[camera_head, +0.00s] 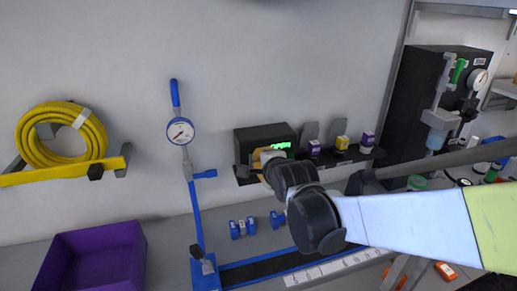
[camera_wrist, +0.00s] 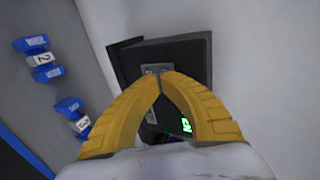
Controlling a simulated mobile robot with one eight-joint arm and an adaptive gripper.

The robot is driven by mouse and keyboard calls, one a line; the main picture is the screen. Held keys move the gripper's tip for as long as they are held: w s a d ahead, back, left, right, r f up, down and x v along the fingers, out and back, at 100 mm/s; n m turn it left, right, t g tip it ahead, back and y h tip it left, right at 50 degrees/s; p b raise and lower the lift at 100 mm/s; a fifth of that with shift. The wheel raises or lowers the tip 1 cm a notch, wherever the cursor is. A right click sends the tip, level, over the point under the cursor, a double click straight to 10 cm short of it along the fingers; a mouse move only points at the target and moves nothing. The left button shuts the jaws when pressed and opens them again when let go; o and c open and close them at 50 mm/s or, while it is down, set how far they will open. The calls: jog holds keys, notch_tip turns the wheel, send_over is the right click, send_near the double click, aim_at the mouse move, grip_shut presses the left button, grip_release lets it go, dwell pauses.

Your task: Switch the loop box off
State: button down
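The loop box is a black box (camera_head: 262,136) on a dark wall shelf, with a lit green display (camera_head: 281,146); I cannot read the display surely. In the wrist view the black box (camera_wrist: 190,55) fills the middle, with a grey plate (camera_wrist: 151,69) on its face and green lit characters (camera_wrist: 186,125) beside my right finger. My gripper (camera_wrist: 164,77) has yellow fingers with their tips together in front of the grey plate. Whether they touch it, I cannot tell. In the head view my gripper (camera_head: 266,154) is at the box's front, hiding part of it. Any switch there is hidden.
Small purple and yellow blocks (camera_head: 341,143) stand right of the box on the shelf. Blue numbered pieces (camera_head: 242,228) lie on the bench below. A gauge on a blue stand (camera_head: 180,131), a yellow hose (camera_head: 62,135) and a purple bin (camera_head: 95,255) are to the left.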

jog(key=shift+r, duration=0.1)
jog(key=shift+w, duration=0.1)
jog(key=shift+r+p, duration=0.5)
jog(key=shift+r, duration=0.25)
